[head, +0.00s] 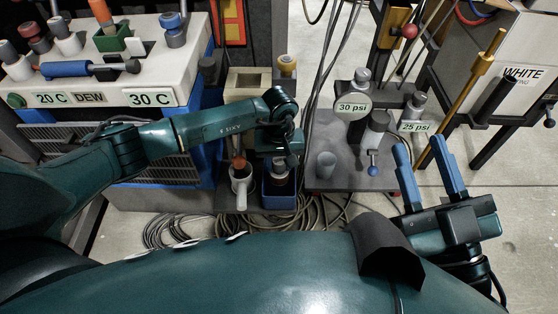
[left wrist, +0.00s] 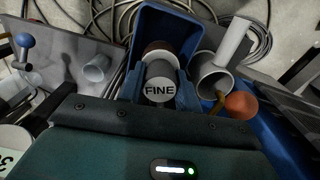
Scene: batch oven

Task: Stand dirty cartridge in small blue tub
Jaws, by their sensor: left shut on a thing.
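The cartridge (left wrist: 160,88), a grey cylinder with a cap marked FINE and a brown band, is between the blue fingers of my left gripper (left wrist: 160,98) in the left wrist view. My left gripper is shut on it. The small blue tub (left wrist: 172,20) surrounds the cartridge's far end in that view; whether it touches the tub floor is hidden. In the head view the tub (head: 280,201) is directly below my left wrist, with the cartridge (head: 280,174) partly hidden at its opening. My right gripper (head: 421,142) is open and empty at the right.
A pale mug-like vessel (head: 241,191) with an orange ball-topped item stands close left of the tub. A beige square container (head: 248,82) is behind. Coiled cables lie in front.

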